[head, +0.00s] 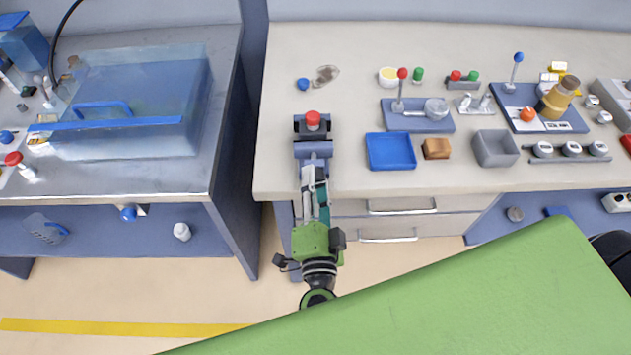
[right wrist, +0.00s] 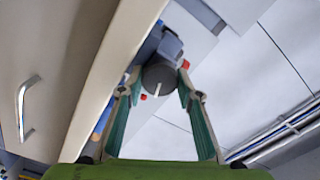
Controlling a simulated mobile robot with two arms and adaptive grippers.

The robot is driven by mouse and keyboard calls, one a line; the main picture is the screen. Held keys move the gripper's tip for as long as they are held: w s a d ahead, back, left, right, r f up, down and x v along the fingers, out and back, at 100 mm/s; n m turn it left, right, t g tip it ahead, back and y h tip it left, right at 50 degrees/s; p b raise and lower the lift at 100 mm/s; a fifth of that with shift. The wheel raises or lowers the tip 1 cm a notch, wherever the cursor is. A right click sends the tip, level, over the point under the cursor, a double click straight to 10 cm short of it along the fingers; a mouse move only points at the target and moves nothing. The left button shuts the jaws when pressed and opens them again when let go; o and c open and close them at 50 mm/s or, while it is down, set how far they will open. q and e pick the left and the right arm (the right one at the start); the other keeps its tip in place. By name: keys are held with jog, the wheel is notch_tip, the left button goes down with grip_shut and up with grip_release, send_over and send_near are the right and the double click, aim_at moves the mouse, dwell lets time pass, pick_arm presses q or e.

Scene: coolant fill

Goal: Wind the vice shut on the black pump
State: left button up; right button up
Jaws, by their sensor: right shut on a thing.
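The blue-grey vice (head: 313,149) stands at the front left edge of the right-hand bench. The black pump (head: 299,125) sits at its far end, with a round red cap (head: 312,118) on top. My right gripper (head: 313,172) reaches in from the front, its fingers at the near end of the vice. In the right wrist view, my right gripper (right wrist: 159,88) is shut on a round dark grey vice handle (right wrist: 158,78) with a pale mark on its face. The gap between the vice jaws and the pump is too small to tell. My left gripper is not in view.
A blue tray (head: 391,151), a brown block (head: 436,148) and a grey bin (head: 495,148) stand to the right. A blue ball (head: 303,84) lies behind the vice. A clear blue tank (head: 140,100) is on the left bench. Drawer handles (head: 402,207) jut out below the bench.

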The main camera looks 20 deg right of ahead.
jog(key=m+b, duration=0.2)
jog(key=m, duration=0.7)
jog(key=shift+f, duration=0.15)
jog(key=shift+m, duration=0.4)
jog(key=o, duration=1.1)
jog(key=shift+s, duration=0.1)
jog(key=v, duration=0.7)
jog(key=shift+s, duration=0.4)
